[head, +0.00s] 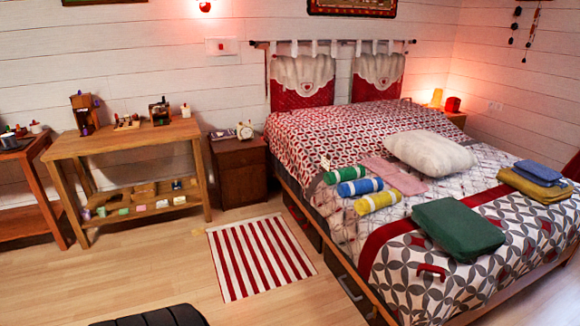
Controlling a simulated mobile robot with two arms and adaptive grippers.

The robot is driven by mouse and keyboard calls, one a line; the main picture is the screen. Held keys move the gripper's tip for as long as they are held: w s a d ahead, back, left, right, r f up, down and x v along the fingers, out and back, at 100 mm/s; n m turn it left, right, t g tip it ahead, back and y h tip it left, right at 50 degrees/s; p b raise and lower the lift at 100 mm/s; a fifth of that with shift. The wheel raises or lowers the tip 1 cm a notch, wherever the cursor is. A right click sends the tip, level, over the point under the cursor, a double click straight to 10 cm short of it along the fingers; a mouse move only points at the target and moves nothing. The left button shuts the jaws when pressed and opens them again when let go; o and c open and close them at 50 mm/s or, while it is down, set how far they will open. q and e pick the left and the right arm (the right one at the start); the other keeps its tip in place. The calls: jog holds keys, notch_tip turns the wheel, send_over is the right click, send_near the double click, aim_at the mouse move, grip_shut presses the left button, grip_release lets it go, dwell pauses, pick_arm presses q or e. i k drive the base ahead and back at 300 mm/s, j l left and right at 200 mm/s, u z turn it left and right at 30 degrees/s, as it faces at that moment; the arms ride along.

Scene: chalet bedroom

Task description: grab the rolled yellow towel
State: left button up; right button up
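The rolled yellow towel (378,202) lies on the bed (345,226), near its left edge. It is the nearest of three rolled towels in a row. The rolled blue towel (360,187) is just behind it, and the rolled green towel (345,174) is farther back. The yellow roll has pale bands around it. Neither of my grippers is in view.
A folded green cloth (458,228) lies right of the rolls, with pink folded cloths (395,175) and a pillow (430,152) behind. Folded blue and mustard cloths (537,182) lie far right. Bare floor and a striped rug (260,257) are left of the bed.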

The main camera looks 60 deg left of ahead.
aim_at(367, 205)
jog(key=i+j+u, duration=0.15)
jog(key=j+u, duration=0.15)
jog(key=j, duration=0.15)
jog(key=i+j+u, duration=0.5)
jog(key=j+u, duration=0.15)
jog(key=j, duration=0.1)
